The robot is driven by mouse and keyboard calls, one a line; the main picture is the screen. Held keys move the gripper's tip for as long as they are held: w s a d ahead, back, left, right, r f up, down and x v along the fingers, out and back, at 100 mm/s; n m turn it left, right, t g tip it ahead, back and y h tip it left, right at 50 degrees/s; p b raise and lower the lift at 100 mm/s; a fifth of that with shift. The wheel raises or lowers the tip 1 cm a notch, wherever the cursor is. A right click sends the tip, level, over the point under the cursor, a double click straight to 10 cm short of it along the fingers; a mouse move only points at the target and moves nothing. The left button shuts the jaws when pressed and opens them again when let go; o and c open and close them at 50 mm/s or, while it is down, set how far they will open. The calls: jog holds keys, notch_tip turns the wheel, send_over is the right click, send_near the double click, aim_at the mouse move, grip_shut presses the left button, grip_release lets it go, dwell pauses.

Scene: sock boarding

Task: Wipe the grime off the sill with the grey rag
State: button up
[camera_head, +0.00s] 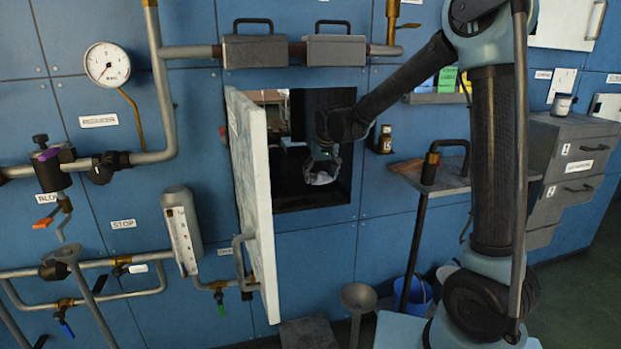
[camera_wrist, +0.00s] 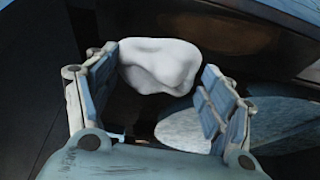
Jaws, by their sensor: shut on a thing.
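My gripper (camera_head: 322,170) reaches into the dark square opening in the blue wall in the head view. It is shut on the grey rag (camera_head: 320,178), which looks pale and bunched up. In the wrist view the rag (camera_wrist: 158,66) is a smooth, whitish lump between the two padded fingers, toward their tips. The sill (camera_head: 312,202) is the dark lower edge of the opening, below the rag. I cannot tell if the rag touches it. A brownish patch (camera_wrist: 235,38) shows on a dark surface beyond the rag; I cannot tell whether it is grime.
A thick white door (camera_head: 255,200) stands swung out at the opening's left side. A grey shelf (camera_head: 440,178) with a black-handled tool is to the right. Pipes and valves cover the wall at left. A funnel (camera_head: 358,298) and a blue bucket (camera_head: 414,294) are below.

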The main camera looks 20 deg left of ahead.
aim_at(294, 203)
jog(key=shift+s+d+f, duration=0.15)
jog(key=shift+d, duration=0.15)
jog(key=shift+f, duration=2.9)
jog(key=shift+f, duration=0.9)
jog(key=shift+s+a, duration=1.6)
jog(key=shift+a, duration=0.95)
jog(key=shift+s+a, duration=1.65)
jog(key=shift+a, duration=0.9)
jog(key=shift+s+a, duration=1.6)
jog(key=shift+a, duration=0.95)
jog(key=shift+f, duration=0.15)
jog(key=shift+w+d, duration=0.55)
jog(key=shift+d, duration=0.3)
jog(key=shift+w+d, duration=0.5)
jog(key=shift+d, duration=0.35)
jog(key=shift+w+d, duration=0.5)
jog(key=shift+d, duration=0.3)
jog(key=shift+w+d, duration=0.45)
jog(key=shift+d, duration=0.3)
jog(key=shift+c, duration=0.2)
